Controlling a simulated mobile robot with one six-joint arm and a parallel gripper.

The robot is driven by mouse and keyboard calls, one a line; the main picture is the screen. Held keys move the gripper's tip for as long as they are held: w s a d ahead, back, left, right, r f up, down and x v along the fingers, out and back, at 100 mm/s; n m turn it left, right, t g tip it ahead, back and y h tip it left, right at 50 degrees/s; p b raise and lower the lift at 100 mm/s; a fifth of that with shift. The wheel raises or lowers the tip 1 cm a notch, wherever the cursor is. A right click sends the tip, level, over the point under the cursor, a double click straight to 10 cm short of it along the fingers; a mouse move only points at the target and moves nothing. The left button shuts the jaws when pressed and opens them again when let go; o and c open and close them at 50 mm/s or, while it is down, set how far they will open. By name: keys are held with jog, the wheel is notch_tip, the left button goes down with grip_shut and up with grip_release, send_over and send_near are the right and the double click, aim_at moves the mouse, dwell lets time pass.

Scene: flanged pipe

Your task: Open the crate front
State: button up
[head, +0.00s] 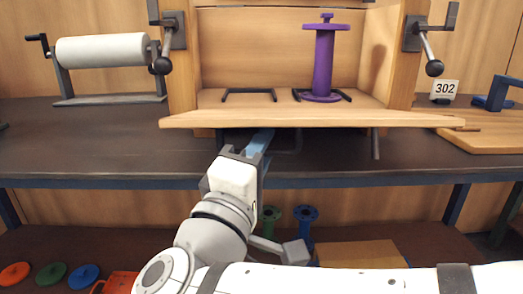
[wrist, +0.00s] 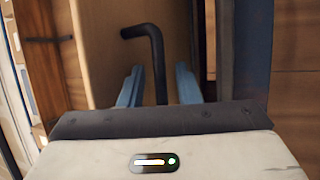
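The wooden crate (head: 180,75) stands on the dark bench. Its front (head: 310,119) shows as a wide board lying about level, with its edge toward me, and the crate is open above it. A purple flanged pipe (head: 324,60) stands upright inside at the right. My gripper (head: 262,140) is just below the board's edge, left of centre. In the wrist view its blue fingers (wrist: 160,88) are apart, with a bent black bar (wrist: 155,55) showing between them; contact is not clear. A dark bar outline (head: 288,148) shows beside the gripper under the board.
Crank-handled latches flank the crate at left (head: 174,32) and right (head: 413,35). A white roll on a stand (head: 103,50) is at left. A 302 sign (head: 445,88) and a wooden board (head: 490,137) are at right. Coloured discs (head: 50,274) and spools lie on the lower shelf.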

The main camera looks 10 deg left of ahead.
jog(key=p+v, duration=0.2)
jog(key=v, duration=0.5)
jog(key=shift+s, duration=0.4)
jog(key=shift+a+f, duration=0.15)
jog(key=shift+c, duration=0.2)
jog(key=shift+w, duration=0.1)
jog(key=shift+c, duration=0.8)
jog(key=w+d+f+g+h, duration=0.1)
jog(key=d+f, duration=0.1)
jog(key=w+d+f+g+h, duration=0.1)
jog(key=w+d+f+g, duration=0.1)
jog(key=w+d+f+g+h, duration=0.1)
jog(key=w+d+f+g, duration=0.1)
jog(key=shift+d+f+m, duration=0.1)
jog(key=shift+d+m, duration=0.3)
grip_shut()
jog(key=s+d+f+m+g+y, duration=0.1)
jog(key=d+f+m+g+y, duration=0.3)
jog(key=f, duration=0.7)
jog(key=d+f+m+g+y, duration=0.4)
jog(key=d+f+m+g, duration=0.4)
jog(key=d+f+g, duration=0.2)
jog(key=shift+s+d+f+g+y, duration=0.25)
jog(key=shift+s+f+g+y, duration=0.05)
jog(key=shift+s+f+y, duration=0.15)
